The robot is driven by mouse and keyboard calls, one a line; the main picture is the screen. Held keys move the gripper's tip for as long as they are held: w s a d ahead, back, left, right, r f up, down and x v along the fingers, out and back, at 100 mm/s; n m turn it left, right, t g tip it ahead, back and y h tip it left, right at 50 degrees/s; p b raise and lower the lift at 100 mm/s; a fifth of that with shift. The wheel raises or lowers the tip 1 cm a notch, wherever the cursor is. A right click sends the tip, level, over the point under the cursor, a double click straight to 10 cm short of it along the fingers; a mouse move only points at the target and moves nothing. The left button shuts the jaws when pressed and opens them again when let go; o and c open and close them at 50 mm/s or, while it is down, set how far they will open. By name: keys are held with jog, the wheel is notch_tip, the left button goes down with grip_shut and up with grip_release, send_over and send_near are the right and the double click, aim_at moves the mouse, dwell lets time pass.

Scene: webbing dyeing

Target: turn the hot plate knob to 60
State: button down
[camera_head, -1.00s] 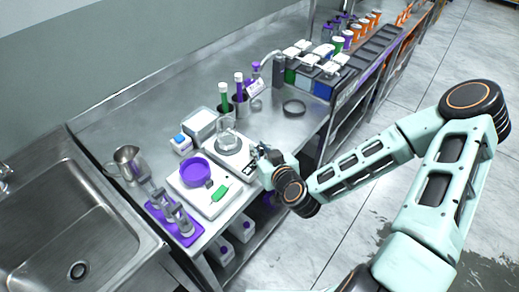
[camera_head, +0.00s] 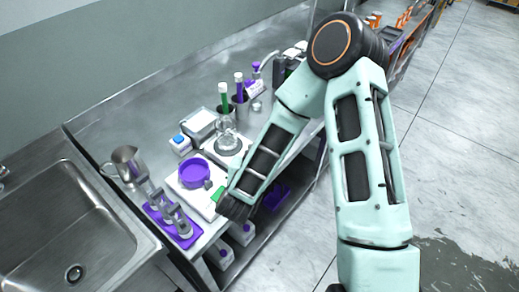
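A white bench device with a round grey top (camera_head: 228,151) and a clear glass vessel (camera_head: 227,131) on it stands mid-bench; it looks like the hot plate. Its front face and knob are hidden behind my arm, so the knob setting cannot be read. A second white device (camera_head: 185,192) with a purple bowl (camera_head: 195,173) sits nearer the front, to its left. My forearm slopes down to the bench's front edge, and its dark wrist end is just right of this second device. My gripper is not visible, hidden beyond or below the wrist.
A purple rack with metal cylinders (camera_head: 173,215) and a metal jug (camera_head: 128,163) stand at the left, beside the sink (camera_head: 62,235). Tubes with green and purple caps (camera_head: 231,92) stand behind the hot plate. White containers (camera_head: 242,232) sit on the lower shelf.

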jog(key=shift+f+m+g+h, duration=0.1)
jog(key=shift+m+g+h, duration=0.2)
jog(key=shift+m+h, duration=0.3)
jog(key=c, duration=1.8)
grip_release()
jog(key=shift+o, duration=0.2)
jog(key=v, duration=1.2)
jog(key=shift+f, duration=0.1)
